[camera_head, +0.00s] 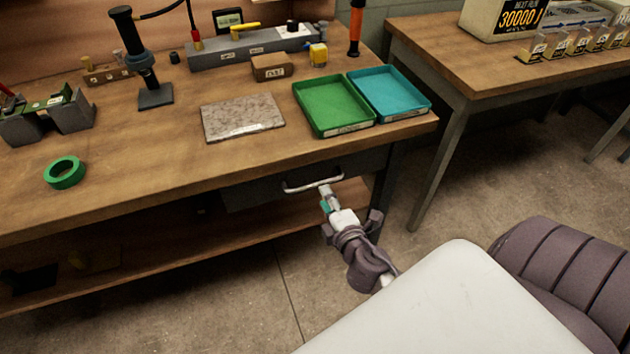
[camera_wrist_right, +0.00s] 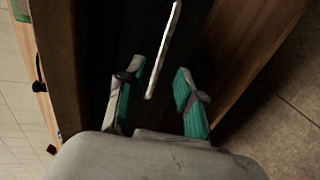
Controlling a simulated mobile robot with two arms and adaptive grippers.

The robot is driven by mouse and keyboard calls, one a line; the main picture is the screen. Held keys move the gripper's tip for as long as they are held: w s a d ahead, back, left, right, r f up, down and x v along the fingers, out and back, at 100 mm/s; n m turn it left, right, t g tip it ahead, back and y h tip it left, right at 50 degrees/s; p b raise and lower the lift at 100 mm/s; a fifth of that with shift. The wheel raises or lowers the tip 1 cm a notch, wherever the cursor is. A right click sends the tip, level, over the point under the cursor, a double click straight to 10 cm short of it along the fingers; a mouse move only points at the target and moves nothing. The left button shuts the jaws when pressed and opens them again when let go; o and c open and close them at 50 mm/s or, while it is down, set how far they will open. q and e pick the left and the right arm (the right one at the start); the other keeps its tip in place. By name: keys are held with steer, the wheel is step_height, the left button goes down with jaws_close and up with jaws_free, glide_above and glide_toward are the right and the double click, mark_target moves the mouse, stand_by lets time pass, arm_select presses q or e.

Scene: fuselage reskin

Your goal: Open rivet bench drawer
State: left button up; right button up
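The bench drawer (camera_head: 255,192) is a dark grey box under the front edge of the wooden rivet bench (camera_head: 130,160). It looks shut. Its pale bar handle (camera_head: 312,185) sticks out from the front. My right gripper (camera_head: 328,194) is at the right end of the handle in the head view. In the right wrist view my right gripper (camera_wrist_right: 155,80) is open, its two teal-padded fingers apart. The handle (camera_wrist_right: 163,50) runs lengthwise ahead of and between the fingertips. I cannot tell whether they touch it. My left gripper is not in view.
Green (camera_head: 333,106) and blue (camera_head: 388,92) trays stand near the bench's right corner. A stone slab (camera_head: 242,117) and green tape roll (camera_head: 64,172) lie on top. A lower shelf (camera_head: 150,247) runs beneath. A second table (camera_head: 480,60) is at right, with clear floor between.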

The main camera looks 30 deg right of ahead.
mark_target(317, 184)
steer(key=x, duration=0.7)
steer(key=shift+f, duration=0.1)
jaws_close()
